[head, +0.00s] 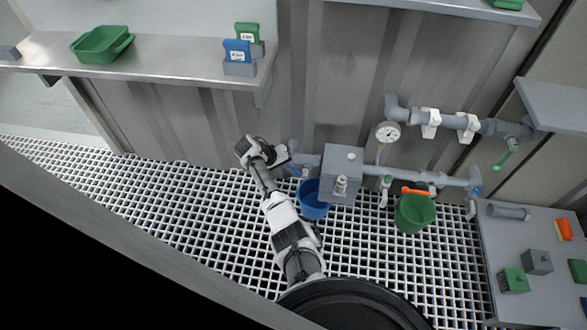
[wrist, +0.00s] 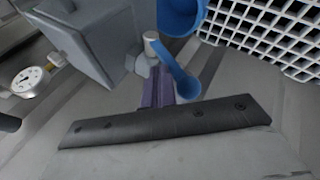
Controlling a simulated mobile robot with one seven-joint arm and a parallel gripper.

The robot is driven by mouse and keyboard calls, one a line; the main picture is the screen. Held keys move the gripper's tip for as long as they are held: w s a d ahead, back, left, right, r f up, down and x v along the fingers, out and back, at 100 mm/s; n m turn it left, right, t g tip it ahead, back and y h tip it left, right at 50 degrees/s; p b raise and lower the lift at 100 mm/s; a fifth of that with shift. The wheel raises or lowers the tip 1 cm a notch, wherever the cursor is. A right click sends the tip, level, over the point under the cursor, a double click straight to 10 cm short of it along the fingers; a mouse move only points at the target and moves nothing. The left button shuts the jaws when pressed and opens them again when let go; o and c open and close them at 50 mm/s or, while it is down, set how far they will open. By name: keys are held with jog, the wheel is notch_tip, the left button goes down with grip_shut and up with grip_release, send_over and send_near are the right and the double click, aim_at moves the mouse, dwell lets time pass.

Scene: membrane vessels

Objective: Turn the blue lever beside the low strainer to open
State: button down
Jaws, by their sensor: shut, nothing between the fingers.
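The blue lever (wrist: 176,68) is in the wrist view, a flat handle with a rounded end. It runs from beside a pale round stem (wrist: 150,42) down past the right side of my fingers. My gripper (wrist: 158,88) has dark purple fingers, shut and empty, close beside the lever; I cannot tell whether they touch it. In the head view my gripper (head: 287,158) is low at the left end of the pipe run, left of a grey box (head: 341,176) that may be the strainer. The box also shows in the wrist view (wrist: 88,42).
A blue bucket (head: 312,201) stands below, left of the box, and a green bucket (head: 414,213) stands further right. The grating floor (head: 190,205) is clear at left.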

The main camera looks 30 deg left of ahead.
jog(key=shift+h, duration=0.5)
jog(key=shift+s+a+f+b, duration=0.2)
jog(key=shift+a+f+b, duration=0.4)
jog(key=shift+f+b, duration=0.45)
jog(key=shift+s+a+f+b, duration=0.15)
jog(key=shift+a+f+b, duration=0.5)
jog(key=shift+b, duration=0.7)
jog(key=shift+d+f, duration=0.1)
jog(key=shift+f, duration=0.1)
jog(key=shift+s, duration=0.15)
